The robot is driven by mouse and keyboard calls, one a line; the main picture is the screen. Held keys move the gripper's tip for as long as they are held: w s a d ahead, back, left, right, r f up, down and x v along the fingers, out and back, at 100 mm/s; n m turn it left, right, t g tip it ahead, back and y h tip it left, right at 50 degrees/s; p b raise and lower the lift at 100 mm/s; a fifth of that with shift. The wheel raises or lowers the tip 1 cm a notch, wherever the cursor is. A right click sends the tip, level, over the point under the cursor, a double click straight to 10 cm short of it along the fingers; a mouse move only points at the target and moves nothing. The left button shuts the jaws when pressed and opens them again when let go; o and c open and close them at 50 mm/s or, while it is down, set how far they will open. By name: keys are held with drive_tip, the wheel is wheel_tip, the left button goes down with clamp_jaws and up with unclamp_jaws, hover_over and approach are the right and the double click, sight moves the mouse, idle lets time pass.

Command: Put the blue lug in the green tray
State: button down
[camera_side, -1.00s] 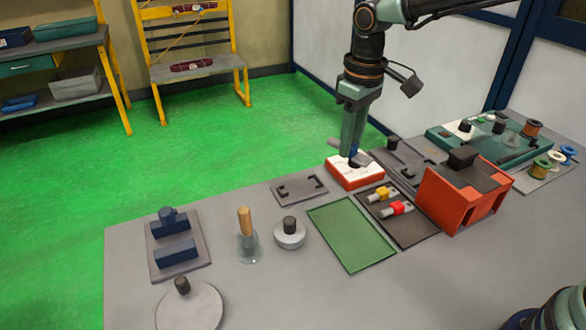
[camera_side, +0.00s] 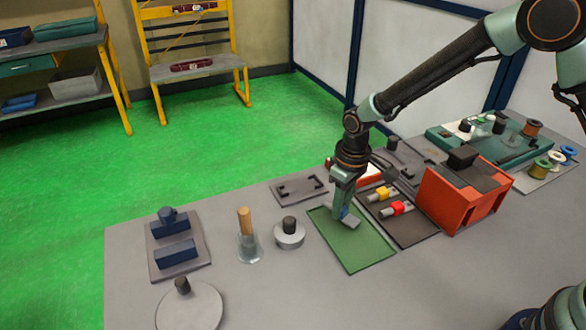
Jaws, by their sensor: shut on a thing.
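The blue lug (camera_side: 346,215) is between the fingers of my gripper (camera_side: 343,211), which is shut on it. Its grey metal end points down and to the right. My gripper is over the far part of the green tray (camera_side: 360,252). The lug is at or just above the tray's surface; I cannot tell whether it touches. The rest of the tray is empty.
A dark tray to the right holds a yellow lug (camera_side: 381,194) and a red lug (camera_side: 396,208). A red and white block (camera_side: 371,173) is behind my gripper, partly hidden. An orange box (camera_side: 462,200) stands further right. A grey round weight (camera_side: 289,235) is left of the green tray.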

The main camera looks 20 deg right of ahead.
sight(344, 209)
drive_tip(key=shift+f, duration=0.45)
drive_tip(key=shift+f, duration=0.15)
drive_tip(key=c, duration=0.6)
unclamp_jaws()
wheel_tip(344, 209, up, 12)
drive_tip(key=f, duration=0.1)
drive_tip(key=shift+s+d+r+m+t, duration=0.8)
drive_tip(key=shift+s+d+r, duration=1.35)
drive_tip(key=shift+s, duration=0.35)
drive_tip(key=shift+s+d+r+m+t, duration=0.65)
drive_tip(key=shift+s+d+r+t, duration=0.2)
drive_tip(key=shift+s+d+r, duration=1.45)
drive_tip(key=shift+s+d+r+m+t, duration=0.8)
drive_tip(key=shift+s+d+r, duration=1.2)
drive_tip(key=shift+s, duration=0.65)
